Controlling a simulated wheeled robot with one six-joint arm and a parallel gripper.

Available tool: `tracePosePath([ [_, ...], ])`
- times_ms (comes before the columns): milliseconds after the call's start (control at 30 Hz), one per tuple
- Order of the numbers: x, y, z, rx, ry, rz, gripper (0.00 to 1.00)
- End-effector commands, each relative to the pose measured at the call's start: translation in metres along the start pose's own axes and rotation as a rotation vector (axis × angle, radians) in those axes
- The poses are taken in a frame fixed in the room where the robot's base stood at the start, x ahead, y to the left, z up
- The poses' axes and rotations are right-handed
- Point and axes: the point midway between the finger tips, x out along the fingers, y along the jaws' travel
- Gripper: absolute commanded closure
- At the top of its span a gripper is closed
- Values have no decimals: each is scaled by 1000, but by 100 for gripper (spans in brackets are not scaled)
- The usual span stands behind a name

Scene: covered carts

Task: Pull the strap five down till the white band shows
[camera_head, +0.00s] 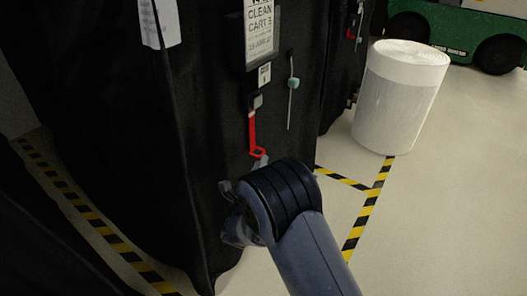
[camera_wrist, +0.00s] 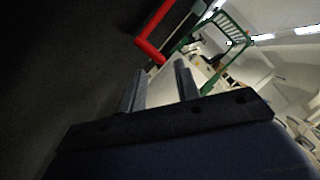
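A red strap (camera_head: 252,130) hangs from a grey buckle (camera_head: 257,101) on the black cover of a cart and ends in a red loop (camera_head: 258,152). No white band shows on the strap. My gripper (camera_head: 262,162) is just below the loop; most of its fingers are hidden behind my wrist. In the wrist view my gripper (camera_wrist: 160,75) has its two fingers apart with nothing between them. The red loop (camera_wrist: 150,47) shows just beyond the fingertips there, and I cannot tell whether they touch.
A sign (camera_head: 261,28) and a small label (camera_head: 264,75) sit above the buckle. A thin cord with a pale green toggle (camera_head: 293,83) hangs to the right. Another covered cart (camera_head: 345,70) stands behind. A white roll (camera_head: 398,100) stands on the floor at right.

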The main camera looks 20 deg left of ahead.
Motion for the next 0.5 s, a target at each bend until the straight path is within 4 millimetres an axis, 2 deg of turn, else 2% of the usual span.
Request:
tracePosePath([
  [33,-11,-1,2,-2,-3,5,69],
  [200,-36,0,1,-1,-2,3,69],
  [333,-45,0,0,-1,0,1,69],
  [500,-47,1,0,0,0,0,69],
])
